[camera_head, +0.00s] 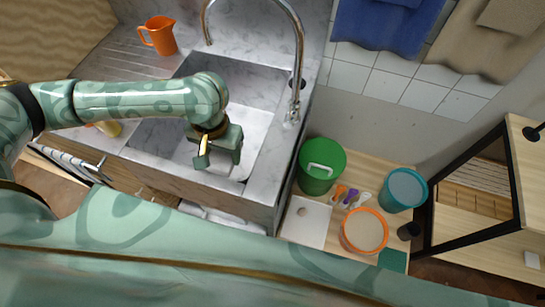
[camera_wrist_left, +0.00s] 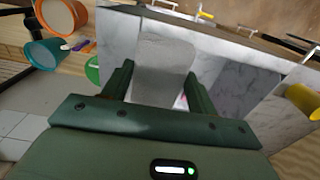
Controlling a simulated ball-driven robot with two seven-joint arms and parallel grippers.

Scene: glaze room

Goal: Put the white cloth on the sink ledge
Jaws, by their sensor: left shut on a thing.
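My left gripper (camera_head: 216,160) reaches in from the left and points down over the front part of the sink basin (camera_head: 255,80). In the left wrist view its two fingers (camera_wrist_left: 160,90) are on either side of the pale white cloth (camera_wrist_left: 163,62), which it holds. The cloth stretches out past the fingertips. In the head view the gripper hides most of the cloth. The grey marble sink ledge (camera_head: 263,182) runs around the basin, close to the gripper on its right and front. My right gripper is in neither view.
The curved tap (camera_head: 299,60) rises at the basin's right. An orange jug (camera_head: 159,35) stands on the drainboard at back left. Right of the sink, a lower wooden surface holds a green canister (camera_head: 321,165), a teal bucket (camera_head: 403,190), an orange-rimmed tub (camera_head: 364,231) and a white board (camera_head: 306,222).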

